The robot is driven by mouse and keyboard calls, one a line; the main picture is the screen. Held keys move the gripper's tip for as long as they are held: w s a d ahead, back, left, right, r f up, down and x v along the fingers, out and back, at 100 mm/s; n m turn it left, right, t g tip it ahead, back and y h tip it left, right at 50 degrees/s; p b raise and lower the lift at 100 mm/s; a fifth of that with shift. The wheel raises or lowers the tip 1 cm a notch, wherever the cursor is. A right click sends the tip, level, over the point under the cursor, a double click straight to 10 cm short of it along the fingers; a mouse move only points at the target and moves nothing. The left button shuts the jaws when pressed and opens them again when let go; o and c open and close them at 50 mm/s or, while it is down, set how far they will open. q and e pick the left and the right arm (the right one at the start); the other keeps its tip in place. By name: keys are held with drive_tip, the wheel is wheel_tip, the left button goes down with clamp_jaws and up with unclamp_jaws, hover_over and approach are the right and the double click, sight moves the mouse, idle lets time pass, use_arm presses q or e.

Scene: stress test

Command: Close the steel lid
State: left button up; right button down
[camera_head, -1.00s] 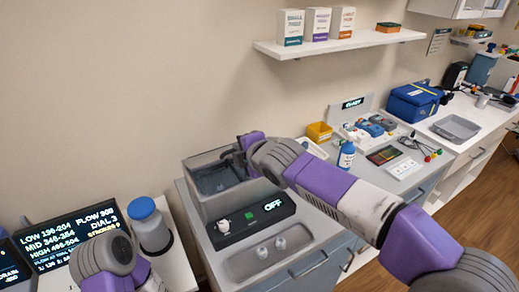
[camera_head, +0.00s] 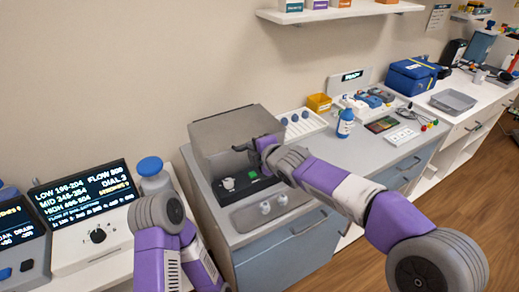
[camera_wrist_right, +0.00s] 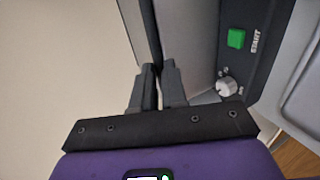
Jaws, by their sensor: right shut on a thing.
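The steel lid (camera_head: 232,122) is a grey metal cover on the steel bath (camera_head: 213,172) at the centre left. It spans the top of the bath, and no water shows inside now. I cannot tell whether its front edge sits fully down. My right gripper (camera_head: 255,148) is at the lid's front right edge, shut on what looks like its handle. In the right wrist view the two dark fingers (camera_wrist_right: 158,85) are close together against the grey lid panel (camera_wrist_right: 190,35). The gripped part is mostly hidden. My left arm shows at lower left, but its gripper is not visible.
The control panel with a green start button (camera_wrist_right: 236,38) and white knob (camera_wrist_right: 227,86) lies close under my right gripper. A blue-capped jar (camera_head: 152,174) and a display unit (camera_head: 85,205) stand at left. A blue bottle (camera_head: 345,123) stands to the right.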

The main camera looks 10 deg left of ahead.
drive_tip(key=shift+s+d+f+g+h, duration=0.1)
drive_tip(key=shift+d+f+g+h, duration=0.05)
drive_tip(key=shift+f, duration=0.6)
drive_tip(key=shift+d+f+g+h, duration=0.1)
drive_tip(key=shift+f+g+h, duration=0.05)
drive_tip(key=shift+f, duration=0.55)
drive_tip(key=c, duration=1.2)
unclamp_jaws()
drive_tip(key=shift+o, duration=0.2)
drive_tip(key=shift+r, duration=0.1)
drive_tip(key=p+v, duration=0.1)
drive_tip(key=v, duration=0.6)
drive_tip(key=shift+s+r+p, duration=0.2)
drive_tip(key=shift+r+p, duration=0.1)
drive_tip(key=shift+r, duration=0.2)
